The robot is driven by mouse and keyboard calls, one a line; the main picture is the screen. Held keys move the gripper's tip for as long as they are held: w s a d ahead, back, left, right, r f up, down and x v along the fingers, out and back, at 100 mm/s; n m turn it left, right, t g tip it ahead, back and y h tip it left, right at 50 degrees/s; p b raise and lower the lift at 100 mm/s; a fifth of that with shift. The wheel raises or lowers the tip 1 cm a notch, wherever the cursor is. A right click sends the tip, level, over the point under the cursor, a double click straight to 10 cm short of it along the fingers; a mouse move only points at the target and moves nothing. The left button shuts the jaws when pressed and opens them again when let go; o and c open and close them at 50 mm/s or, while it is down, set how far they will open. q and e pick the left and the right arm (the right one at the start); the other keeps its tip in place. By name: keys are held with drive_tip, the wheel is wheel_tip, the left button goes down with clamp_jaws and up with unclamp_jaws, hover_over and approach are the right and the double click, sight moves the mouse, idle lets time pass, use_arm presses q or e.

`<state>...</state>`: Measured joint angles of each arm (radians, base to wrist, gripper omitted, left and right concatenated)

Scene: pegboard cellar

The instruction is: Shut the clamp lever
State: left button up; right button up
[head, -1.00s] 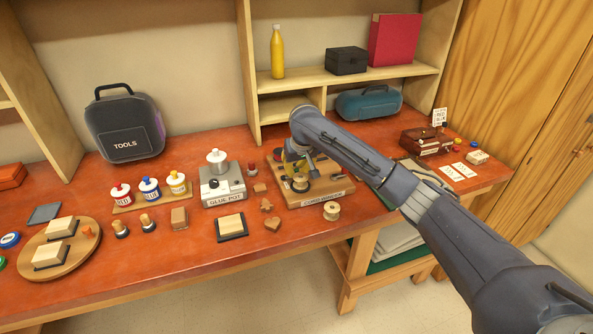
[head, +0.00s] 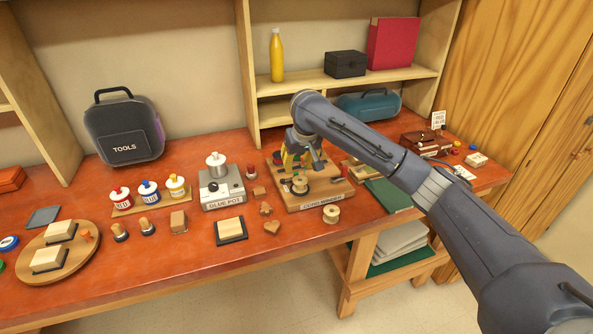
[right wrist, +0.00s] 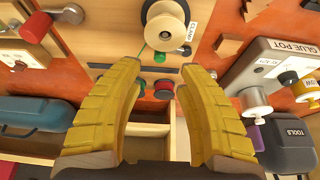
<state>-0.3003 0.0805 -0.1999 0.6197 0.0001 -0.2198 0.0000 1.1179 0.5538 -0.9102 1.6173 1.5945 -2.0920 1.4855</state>
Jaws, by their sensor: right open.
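A wooden cord winder board (head: 318,200) stands right of the glue pot in the head view, with a pale spool (head: 300,185) on it. The spool (right wrist: 165,25) also shows in the right wrist view, with a green cord and a CLAMP label (right wrist: 184,48) beside it. A small green part (right wrist: 190,23) is near that label; I cannot tell whether it is the clamp lever. My left gripper is out of view.
The glue pot (head: 221,188) is just left of the board. A loose spool (head: 331,214) and small wooden shapes (head: 271,228) lie in front. The shelf unit (head: 350,85) is behind.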

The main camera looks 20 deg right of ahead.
drive_tip(key=shift+v, duration=2.95)
